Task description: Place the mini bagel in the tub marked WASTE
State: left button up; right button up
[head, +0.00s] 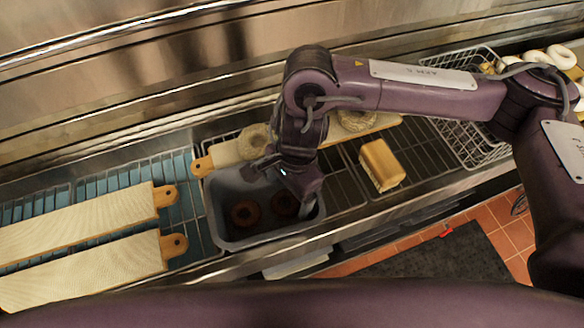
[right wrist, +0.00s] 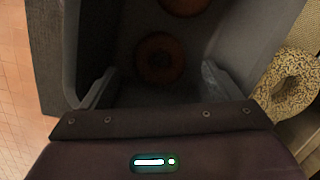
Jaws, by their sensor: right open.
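A grey tub (head: 212,222) stands on the wire rack in the middle of the head view; I see no readable marking on it. Two dark brown ring bagels lie inside, a left one (head: 244,213) and a right one (head: 284,205). I cannot tell whether either is the mini bagel. My right gripper (head: 304,207) reaches down into the right part of the tub, open. In the right wrist view, one dark bagel (right wrist: 158,58) shows between and beyond the spread fingers (right wrist: 158,82), with no visible grip on it. My left gripper is not in view.
Seeded bagels lie on a board behind the tub, one (head: 254,140) at its left; one also shows in the right wrist view (right wrist: 291,82). A yellow block (head: 381,164) sits right of the tub. Two cloth-covered boards (head: 80,225) lie left. A wire basket (head: 462,135) stands right.

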aim_at(293, 197)
notch_tip(293, 197, up, 9)
jog(key=d+b, duration=0.1)
jog(key=shift+w+f, duration=0.15)
jog(key=shift+w, duration=0.25)
dwell(0.3)
